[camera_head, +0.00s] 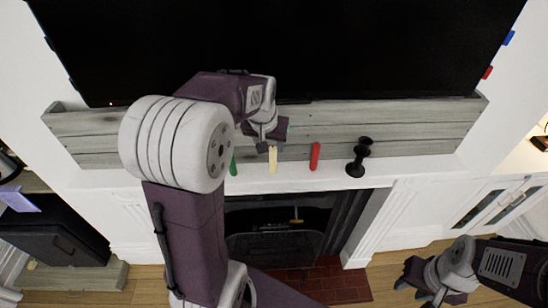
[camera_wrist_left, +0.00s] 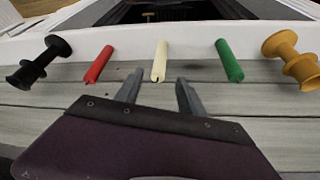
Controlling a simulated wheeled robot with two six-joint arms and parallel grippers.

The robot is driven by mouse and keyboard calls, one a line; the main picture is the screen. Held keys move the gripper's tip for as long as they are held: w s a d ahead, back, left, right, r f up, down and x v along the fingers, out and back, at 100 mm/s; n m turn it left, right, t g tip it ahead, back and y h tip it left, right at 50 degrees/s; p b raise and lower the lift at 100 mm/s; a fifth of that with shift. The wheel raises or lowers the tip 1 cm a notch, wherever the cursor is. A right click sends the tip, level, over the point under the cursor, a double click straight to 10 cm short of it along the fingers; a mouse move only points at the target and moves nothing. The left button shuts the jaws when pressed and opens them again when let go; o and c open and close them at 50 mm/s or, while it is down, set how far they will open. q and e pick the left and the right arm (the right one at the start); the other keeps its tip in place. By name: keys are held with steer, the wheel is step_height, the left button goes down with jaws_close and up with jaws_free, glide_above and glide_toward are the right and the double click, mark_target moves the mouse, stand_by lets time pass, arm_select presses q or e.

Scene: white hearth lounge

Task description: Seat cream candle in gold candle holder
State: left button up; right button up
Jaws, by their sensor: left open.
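The cream candle (camera_head: 273,160) stands on the white mantel ledge between the green candle (camera_head: 233,166) and the red candle (camera_head: 315,156). In the left wrist view the cream candle (camera_wrist_left: 160,61) lies just beyond and between my fingertips, apparently not gripped. My left gripper (camera_head: 267,142) is open and empty, close to the cream candle; its two fingers also show in the left wrist view (camera_wrist_left: 158,86). The gold candle holder (camera_wrist_left: 290,60) stands at the right end of the row in that view; my left arm hides it in the head view. My right gripper (camera_head: 428,284) is low at right, its jaw gap unclear.
A black candle holder (camera_head: 359,157) stands at the right of the row in the head view. Grey wooden boards (camera_head: 390,126) back the ledge, below a large dark screen (camera_head: 330,45). The fireplace opening (camera_head: 285,222) is below. The green and red candles flank the cream one closely.

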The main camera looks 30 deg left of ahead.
mark_target(272, 151)
arm_select(q)
steer(key=shift+x, duration=1.05)
steer(key=p+x, duration=0.1)
steer(key=x, duration=0.3)
steer(key=shift+d+f+p, duration=0.1)
steer(key=shift+f+p, duration=0.25)
steer(key=shift+p, duration=0.05)
steer(key=shift+w+f, duration=0.2)
steer(key=shift+w, duration=0.05)
steer(key=shift+s+r, duration=0.1)
steer(key=shift+s, duration=0.1)
jaws_close()
